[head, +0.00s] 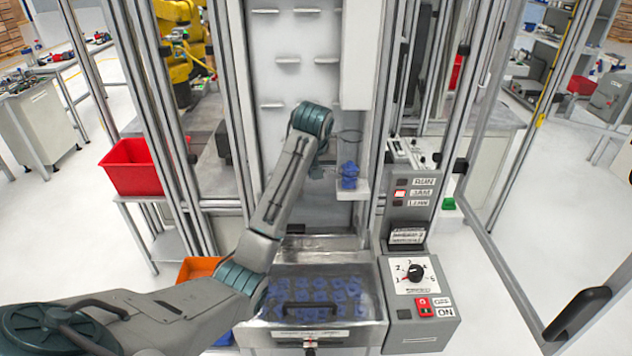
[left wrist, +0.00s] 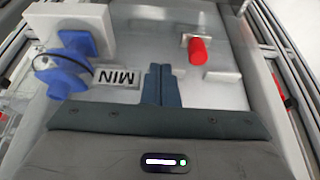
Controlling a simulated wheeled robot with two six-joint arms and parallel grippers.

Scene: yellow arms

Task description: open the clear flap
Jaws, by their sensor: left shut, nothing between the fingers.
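The clear flap (head: 316,271) lies down over a metal bin in the lower middle of the head view. Blue parts (head: 345,288) show through it, and a dark handle (head: 305,307) runs across its front. My left arm passes over the flap's left side and reaches up into the cabinet. My left gripper (left wrist: 161,84) is shut and empty in the left wrist view, its two dark fingers together in front of a pale panel. In the head view my wrist mostly hides it. It is well above and beyond the flap, apart from it. My right gripper is not in view.
A blue part (head: 349,174) sits on a white ledge by my left wrist; it also shows in the left wrist view (left wrist: 68,72). A red cylinder (left wrist: 199,52) is on the panel. A control box (head: 415,276) stands right of the bin. An open door frame with a black handle (head: 577,314) is at right.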

